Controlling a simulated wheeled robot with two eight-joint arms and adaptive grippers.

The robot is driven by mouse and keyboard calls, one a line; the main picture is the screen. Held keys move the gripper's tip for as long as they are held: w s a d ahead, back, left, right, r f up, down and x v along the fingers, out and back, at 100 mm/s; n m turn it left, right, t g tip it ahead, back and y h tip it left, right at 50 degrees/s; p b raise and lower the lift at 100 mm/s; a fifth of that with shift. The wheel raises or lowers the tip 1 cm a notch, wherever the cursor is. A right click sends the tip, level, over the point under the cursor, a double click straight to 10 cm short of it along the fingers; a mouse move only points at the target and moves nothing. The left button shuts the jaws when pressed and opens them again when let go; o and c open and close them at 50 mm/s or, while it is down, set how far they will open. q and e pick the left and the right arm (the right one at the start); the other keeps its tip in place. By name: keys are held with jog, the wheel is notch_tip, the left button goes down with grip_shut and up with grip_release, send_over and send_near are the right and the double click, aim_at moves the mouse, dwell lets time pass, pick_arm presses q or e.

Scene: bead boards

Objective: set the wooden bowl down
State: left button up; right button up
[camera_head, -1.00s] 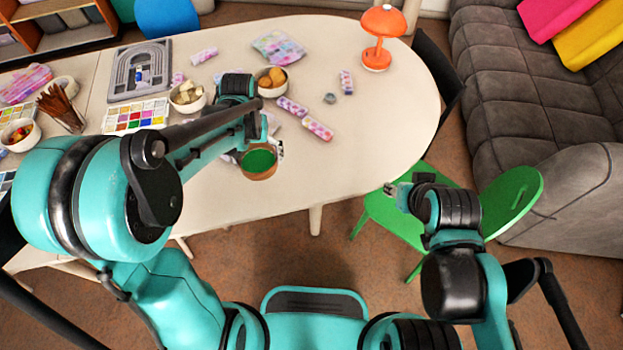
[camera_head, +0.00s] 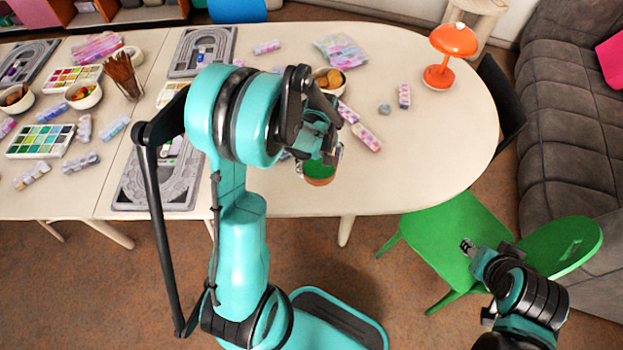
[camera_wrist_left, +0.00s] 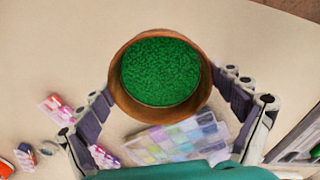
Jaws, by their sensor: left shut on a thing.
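The wooden bowl (camera_head: 319,182), full of green beads (camera_wrist_left: 160,70), is near the front edge of the table (camera_head: 430,150). My left gripper (camera_head: 318,158) is shut on it. In the left wrist view the bowl's brown wall (camera_wrist_left: 160,112) sits between the two fingers of my left gripper (camera_wrist_left: 165,100), upright. I cannot tell whether its base touches the table. My right gripper (camera_head: 467,245) is empty over the green chair, away from the bowl; its fingers are too small to read.
Pink and purple bead packs (camera_head: 366,137) and a bowl of tan pieces (camera_head: 331,80) lie behind the bowl. A grey bead board (camera_head: 160,180) is at its left. An orange lamp (camera_head: 440,75) stands far right. The table right of the bowl is clear.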

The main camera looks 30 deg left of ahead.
aim_at(311, 173)
pick_arm(q)
jog(key=shift+s+a+f+b, duration=0.15)
jog(key=shift+s+a+f, duration=0.2)
jog(key=shift+a+f, duration=0.15)
jog(key=shift+s+a+f+b, duration=0.15)
jog(key=shift+s+a+f, duration=0.2)
jog(key=shift+a, duration=0.2)
notch_tip(311, 173, down, 4)
jog(key=shift+b, duration=1)
jog(key=shift+r, duration=0.1)
jog(key=o, duration=0.9)
